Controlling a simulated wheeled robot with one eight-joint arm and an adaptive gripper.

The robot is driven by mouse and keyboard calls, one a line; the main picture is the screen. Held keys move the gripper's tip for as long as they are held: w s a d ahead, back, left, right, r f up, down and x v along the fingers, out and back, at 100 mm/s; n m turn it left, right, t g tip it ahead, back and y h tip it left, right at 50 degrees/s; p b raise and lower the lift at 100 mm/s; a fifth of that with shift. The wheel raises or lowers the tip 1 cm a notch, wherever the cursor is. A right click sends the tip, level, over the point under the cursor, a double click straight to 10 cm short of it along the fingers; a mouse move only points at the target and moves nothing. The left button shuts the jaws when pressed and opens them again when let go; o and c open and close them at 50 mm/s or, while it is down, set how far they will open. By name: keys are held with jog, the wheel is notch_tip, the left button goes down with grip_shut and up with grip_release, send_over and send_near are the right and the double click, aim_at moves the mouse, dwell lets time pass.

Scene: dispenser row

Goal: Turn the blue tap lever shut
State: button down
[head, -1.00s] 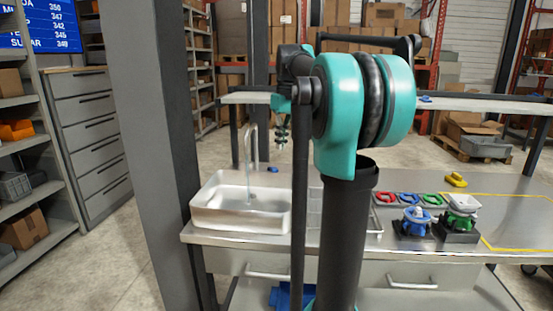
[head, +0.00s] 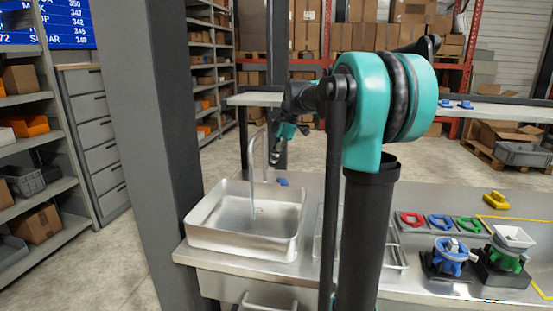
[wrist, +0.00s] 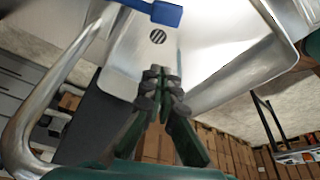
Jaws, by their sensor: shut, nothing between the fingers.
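The blue tap lever (head: 283,182) sits low on the counter, just right of the silver tap (head: 267,155) behind the sink. It also shows in the wrist view as a flat blue bar (wrist: 160,11) at the top edge, partly cut off. The tap's curved pipe fills the left of the wrist view (wrist: 35,110). A thin stream (head: 251,185) appears to fall from the spout into the sink basin (head: 215,238). My gripper (head: 275,160) is shut and empty, just above the lever in the head view. In the wrist view my fingertips (wrist: 162,75) are apart from the lever.
Right of my arm, red (head: 411,221), blue (head: 440,222) and green (head: 469,225) rings lie on the counter. Blue (head: 450,256) and green (head: 508,258) dispensers stand in front. A yellow object (head: 496,200) lies behind. A grey post (head: 145,130) stands left of the sink.

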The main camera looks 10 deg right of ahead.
jog(key=shift+d+f, duration=0.35)
jog(key=shift+f, duration=0.55)
jog(key=shift+d+f, duration=0.35)
jog(key=shift+f, duration=0.55)
jog(key=shift+d+f, duration=0.35)
jog(key=shift+f, duration=0.55)
jog(key=shift+d, duration=0.2)
jog(key=w+d, duration=0.1)
jog(key=d, duration=0.6)
jog(key=shift+w+d, duration=0.2)
jog(key=shift+w, duration=0.2)
